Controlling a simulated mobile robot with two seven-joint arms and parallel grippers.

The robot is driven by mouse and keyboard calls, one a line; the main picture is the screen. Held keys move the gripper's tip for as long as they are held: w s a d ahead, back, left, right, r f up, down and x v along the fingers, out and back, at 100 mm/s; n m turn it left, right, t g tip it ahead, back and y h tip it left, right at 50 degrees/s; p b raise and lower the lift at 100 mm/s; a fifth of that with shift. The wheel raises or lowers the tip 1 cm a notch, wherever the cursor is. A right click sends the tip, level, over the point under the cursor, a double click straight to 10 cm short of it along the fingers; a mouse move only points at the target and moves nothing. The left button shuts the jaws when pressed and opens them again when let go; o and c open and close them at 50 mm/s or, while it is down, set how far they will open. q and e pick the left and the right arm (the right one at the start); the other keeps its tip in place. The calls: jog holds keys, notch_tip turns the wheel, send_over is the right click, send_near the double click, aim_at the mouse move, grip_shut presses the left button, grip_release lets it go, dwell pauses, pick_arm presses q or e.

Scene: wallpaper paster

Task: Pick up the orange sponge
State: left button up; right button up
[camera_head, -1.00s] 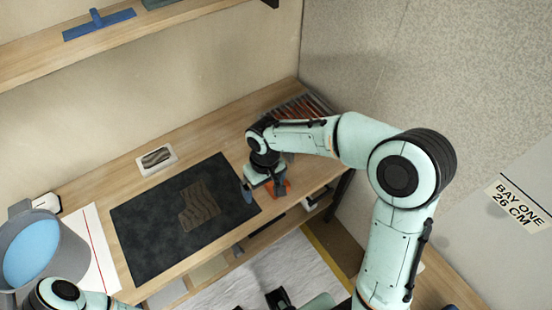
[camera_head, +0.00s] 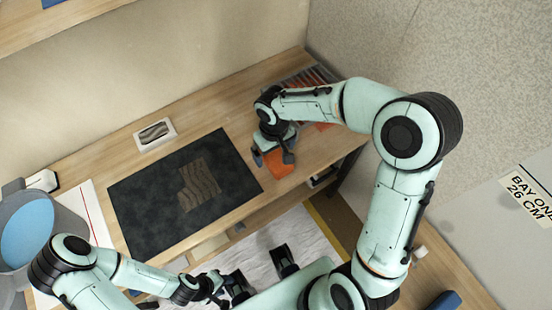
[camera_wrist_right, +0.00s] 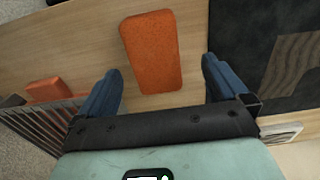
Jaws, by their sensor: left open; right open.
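The orange sponge (camera_head: 279,163) is a rounded block lying flat on the wooden table near its front edge, right of the dark mat. It also shows in the right wrist view (camera_wrist_right: 151,52), ahead of and between the fingers. My right gripper (camera_head: 273,157) is open over the sponge, its blue-grey fingers apart on either side. In the right wrist view, my right gripper (camera_wrist_right: 162,88) holds nothing, and clear table separates each finger from the sponge's sides. My left gripper (camera_head: 216,290) is low in the head view, away from the sponge; its fingers are small and partly hidden.
A dark mat (camera_head: 140,205) with a patterned patch lies left of the sponge. A slatted rack (camera_wrist_right: 45,125) with another orange piece (camera_wrist_right: 50,89) stands close on the other side. A grey bucket (camera_head: 70,228) with blue contents stands at far left. A wall bounds the right.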

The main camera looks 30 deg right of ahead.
aim_at(276, 157)
jog(key=f, duration=0.5)
jog(key=shift+w+d, duration=0.1)
jog(key=shift+d, duration=0.25)
jog(key=c, duration=1)
jog(key=shift+c, duration=0.2)
jog(key=shift+r, duration=0.1)
notch_tip(276, 157, up, 20)
jog(key=p, duration=0.2)
jog(key=shift+o, duration=1.3)
jog(key=c, duration=0.3)
